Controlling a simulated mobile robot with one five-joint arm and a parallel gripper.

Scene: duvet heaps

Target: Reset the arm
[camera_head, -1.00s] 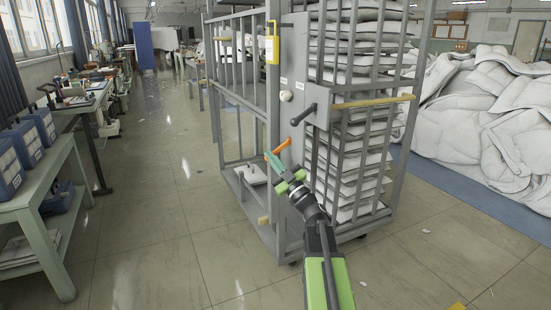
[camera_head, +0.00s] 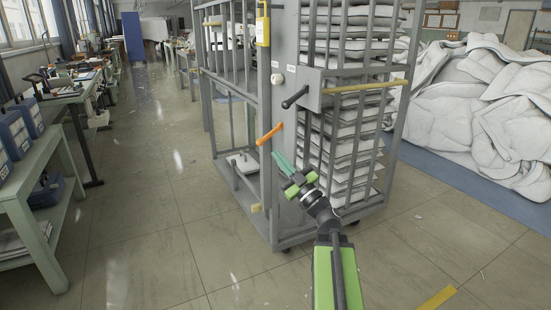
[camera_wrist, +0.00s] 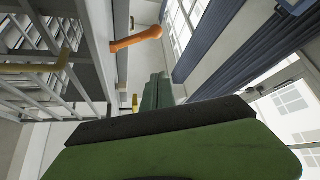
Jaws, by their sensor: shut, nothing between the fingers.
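My gripper (camera_head: 283,163) is at the end of my green and black arm, in front of the grey cart (camera_head: 286,130). Its teal fingers are together with nothing between them. In the wrist view the shut fingers (camera_wrist: 158,92) point away from the camera. An orange handle (camera_head: 270,134) on the cart's front post is just above and left of the fingertips, apart from them in the head view. The same orange handle shows above the fingers in the wrist view (camera_wrist: 136,39).
The cart holds stacked white folded pieces (camera_head: 352,130). It also has a black lever (camera_head: 295,97) and a yellow bar (camera_head: 365,87). White duvets (camera_head: 490,110) are heaped at right. A bench with blue bins (camera_head: 38,190) stands at left. The floor between is clear.

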